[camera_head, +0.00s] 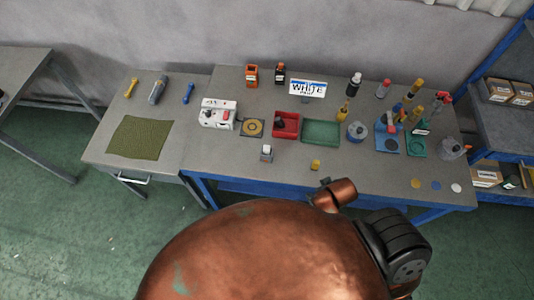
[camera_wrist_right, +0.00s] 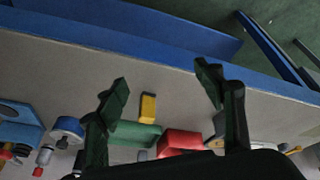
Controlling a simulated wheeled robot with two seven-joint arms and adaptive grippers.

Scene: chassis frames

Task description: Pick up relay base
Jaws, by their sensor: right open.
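No part is labelled clearly enough for me to be sure which is the relay base. Two small parts stand near the front of the main table: a grey-white block with a dark top (camera_head: 267,152) and a small yellow block (camera_head: 315,165). In the right wrist view the yellow block (camera_wrist_right: 147,107) shows between the fingers of my right gripper (camera_wrist_right: 164,80), beyond the tips. That gripper is open and empty, its two dark fingers wide apart. In the head view the gripper is largely hidden behind my copper-coloured arm. My left gripper is not in view.
A red bin (camera_head: 286,125) and a green tray (camera_head: 321,132) stand behind the small blocks. A white box (camera_head: 217,114) is left of them; bottles and tools crowd the right. A green mat (camera_head: 139,138) lies on the left table. The front strip beside the yellow block is fairly clear.

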